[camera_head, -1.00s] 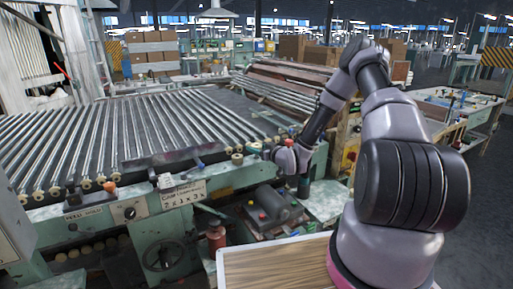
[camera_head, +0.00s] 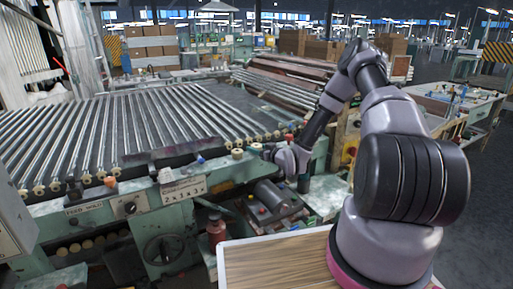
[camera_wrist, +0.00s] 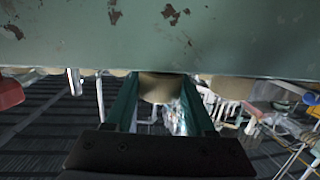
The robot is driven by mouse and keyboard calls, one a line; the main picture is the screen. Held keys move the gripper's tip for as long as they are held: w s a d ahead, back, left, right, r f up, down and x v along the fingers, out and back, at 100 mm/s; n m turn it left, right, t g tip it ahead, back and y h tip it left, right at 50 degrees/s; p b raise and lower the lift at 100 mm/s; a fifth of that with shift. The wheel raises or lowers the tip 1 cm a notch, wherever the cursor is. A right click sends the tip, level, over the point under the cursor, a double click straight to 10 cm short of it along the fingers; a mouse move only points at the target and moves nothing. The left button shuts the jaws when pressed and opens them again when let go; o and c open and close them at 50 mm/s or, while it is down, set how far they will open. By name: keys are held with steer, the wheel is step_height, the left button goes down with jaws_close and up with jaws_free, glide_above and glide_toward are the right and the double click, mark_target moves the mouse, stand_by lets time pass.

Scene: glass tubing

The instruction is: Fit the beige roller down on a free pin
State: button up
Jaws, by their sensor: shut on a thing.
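A beige roller (camera_wrist: 160,88) sits between the two green fingers of my gripper (camera_wrist: 160,93) in the wrist view. My gripper is shut on it, close to a worn green beam (camera_wrist: 160,40); the beam's edge hides part of the roller, and I cannot tell whether it touches a pin. In the head view my gripper (camera_head: 267,152) is at the right end of the roller bed's front rail. Beige rollers (camera_head: 237,154) (camera_head: 255,147) show just left of it; I cannot tell which one is held. Any free pin is too small to make out.
The bed of long metal rollers (camera_head: 110,130) fills the left, with several beige end pieces along its front. A blue-ended item (camera_head: 200,160) and an orange knob (camera_head: 110,182) are on the front ledge. A red bottle (camera_head: 216,232) stands below. A wooden-topped surface (camera_head: 280,265) is in front.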

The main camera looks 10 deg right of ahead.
steer(key=shift+f, duration=0.15)
steer(key=o, duration=1.4)
steer(key=v, duration=1)
steer(key=shift+s+d, duration=0.1)
steer(key=shift+s, duration=0.25)
